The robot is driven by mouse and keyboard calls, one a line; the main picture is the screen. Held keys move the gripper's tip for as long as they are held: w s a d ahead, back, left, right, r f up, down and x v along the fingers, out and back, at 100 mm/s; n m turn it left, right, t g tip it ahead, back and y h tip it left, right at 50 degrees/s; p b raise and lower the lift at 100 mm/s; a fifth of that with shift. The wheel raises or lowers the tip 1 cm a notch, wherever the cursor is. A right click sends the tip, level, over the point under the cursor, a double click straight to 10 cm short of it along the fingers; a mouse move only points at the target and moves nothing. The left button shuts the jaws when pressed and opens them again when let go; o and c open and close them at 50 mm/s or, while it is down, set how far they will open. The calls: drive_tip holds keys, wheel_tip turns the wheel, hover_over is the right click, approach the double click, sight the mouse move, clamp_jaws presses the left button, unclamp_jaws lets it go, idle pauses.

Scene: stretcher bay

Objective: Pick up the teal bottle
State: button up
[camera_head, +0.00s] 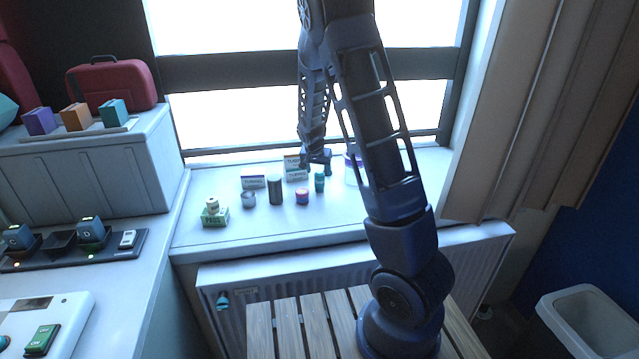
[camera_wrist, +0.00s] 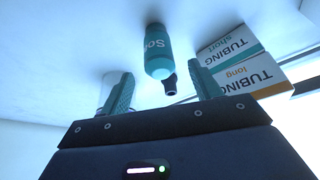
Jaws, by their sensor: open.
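The teal bottle (camera_head: 319,183) stands on the white windowsill, just below my gripper (camera_head: 316,162) in the head view. In the wrist view, the bottle (camera_wrist: 158,55) shows white lettering and a dark nozzle. My gripper (camera_wrist: 161,72) is open, with one teal finger on either side of the bottle's line in that picture. Gaps show between the bottle and both fingers. No contact is visible, and the exact depth between fingertips and bottle is hard to judge.
Two tubing boxes (camera_wrist: 238,65) stand close to the right finger in the wrist view. A dark cylinder (camera_head: 275,190), a pink jar (camera_head: 302,197) and a metal cup (camera_head: 248,199) stand left of the bottle. A pale container (camera_head: 352,170) is to its right.

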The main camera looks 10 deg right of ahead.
sight(320, 179)
drive_tip(key=shift+x, duration=3.35)
drive_tip(key=shift+s+a, duration=0.1)
drive_tip(key=shift+s, duration=0.05)
drive_tip(key=c, duration=1.1)
